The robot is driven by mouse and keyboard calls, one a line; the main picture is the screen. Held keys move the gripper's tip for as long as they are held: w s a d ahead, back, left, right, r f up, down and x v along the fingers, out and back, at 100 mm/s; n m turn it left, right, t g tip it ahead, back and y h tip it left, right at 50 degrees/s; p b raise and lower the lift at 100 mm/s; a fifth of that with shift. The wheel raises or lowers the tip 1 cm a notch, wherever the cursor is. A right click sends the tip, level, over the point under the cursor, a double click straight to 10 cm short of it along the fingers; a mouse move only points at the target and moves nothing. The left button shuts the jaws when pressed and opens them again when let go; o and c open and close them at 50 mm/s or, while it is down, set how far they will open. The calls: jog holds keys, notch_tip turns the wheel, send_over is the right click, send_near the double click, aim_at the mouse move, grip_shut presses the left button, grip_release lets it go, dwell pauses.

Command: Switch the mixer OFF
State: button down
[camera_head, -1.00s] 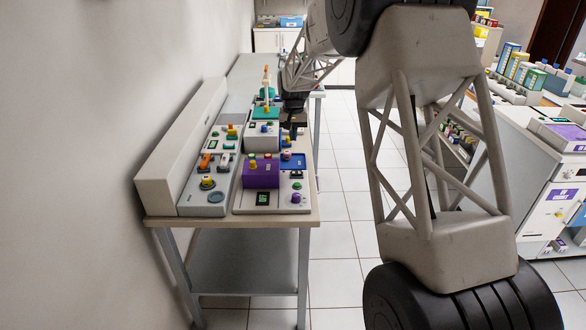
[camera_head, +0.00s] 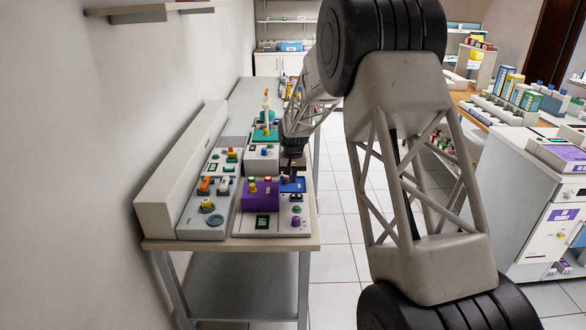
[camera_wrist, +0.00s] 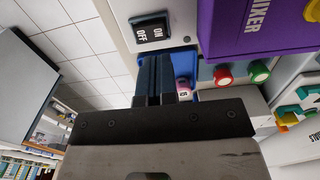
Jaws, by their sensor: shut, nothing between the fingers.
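The mixer is a purple box (camera_head: 261,194) on the bench. Its side, with partly cut-off MIXER lettering, also shows in the wrist view (camera_wrist: 262,25). A black rocker switch (camera_wrist: 152,32) marked ON and OFF sits on the pale panel beside it. Which side of the rocker is pressed I cannot tell. My gripper (camera_wrist: 153,60) is shut and empty. Its fingertips appear just below the switch in the wrist view; contact is not clear. In the head view my gripper (camera_head: 291,166) is over the blue area right of the purple box.
A blue tray-like surface (camera_wrist: 183,60) lies beside the fingers. Red and green knobs (camera_wrist: 223,77) are close to their right. An orange-and-white device (camera_head: 206,187) and a yellow knob (camera_head: 207,204) stand left of the mixer. Open floor lies right of the bench.

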aim_at(297, 196)
jog(key=shift+f, duration=3)
jog(key=shift+f, duration=0.1)
jog(key=shift+a+f, duration=0.1)
jog(key=shift+d, duration=0.2)
jog(key=shift+d+r, duration=0.35)
jog(key=shift+d, duration=0.2)
jog(key=shift+r, duration=0.1)
